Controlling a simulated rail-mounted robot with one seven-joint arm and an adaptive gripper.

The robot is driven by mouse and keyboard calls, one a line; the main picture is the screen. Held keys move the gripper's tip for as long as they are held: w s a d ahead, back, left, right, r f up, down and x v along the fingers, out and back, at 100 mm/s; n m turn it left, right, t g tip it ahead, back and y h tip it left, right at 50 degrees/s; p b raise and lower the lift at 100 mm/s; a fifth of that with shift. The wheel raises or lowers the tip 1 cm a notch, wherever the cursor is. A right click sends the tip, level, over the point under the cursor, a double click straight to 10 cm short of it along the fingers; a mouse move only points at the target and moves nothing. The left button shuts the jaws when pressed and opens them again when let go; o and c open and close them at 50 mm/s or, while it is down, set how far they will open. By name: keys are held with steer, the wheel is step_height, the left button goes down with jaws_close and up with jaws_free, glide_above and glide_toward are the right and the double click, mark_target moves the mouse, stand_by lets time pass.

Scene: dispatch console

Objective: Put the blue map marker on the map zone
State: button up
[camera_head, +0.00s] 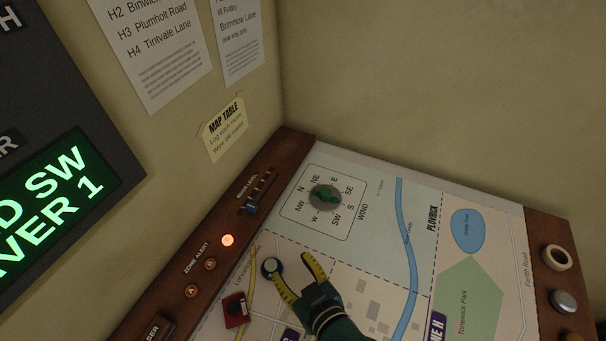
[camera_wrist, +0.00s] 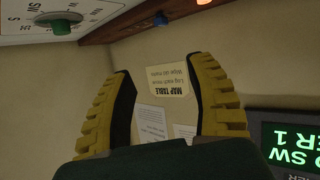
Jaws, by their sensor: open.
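A small round piece with a dark blue rim and pale top (camera_head: 272,267), which looks like the blue map marker, stands on the map (camera_head: 345,255) near its left edge. My gripper (camera_head: 292,265) has yellow-padded fingers spread apart with nothing between them. It is just right of the marker, its left fingertip close to or overlapping it in the head view; I cannot tell if they touch. In the wrist view my gripper (camera_wrist: 160,66) is open and empty, facing the wall, and the marker does not show. Part of a purple "ZONE H"-like label (camera_head: 437,326) shows at the lower right.
A red block (camera_head: 235,309) sits on the map left of my gripper. A green wind dial (camera_head: 324,197) is behind it. The wooden left edge carries a blue slider knob (camera_head: 250,208), a lit orange lamp (camera_head: 228,240) and buttons. A wall note (camera_wrist: 170,82) hangs beyond.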

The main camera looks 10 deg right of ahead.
steer(key=w+d+r+m+t+h, duration=0.1)
steer(key=w+r+t, duration=0.1)
steer(key=r, duration=0.8)
steer(key=w+r+t, duration=0.1)
steer(key=r+t, duration=0.1)
steer(key=r, duration=0.7)
steer(key=s+r+m+t+h, duration=0.1)
steer(key=s+r+t, duration=0.1)
steer(key=r, duration=0.7)
steer(key=s+r+m+t+h, duration=0.2)
steer(key=s+r+t, duration=0.1)
steer(key=r, duration=0.5)
steer(key=shift+s+d+r, duration=0.4)
steer(key=shift+d, duration=0.05)
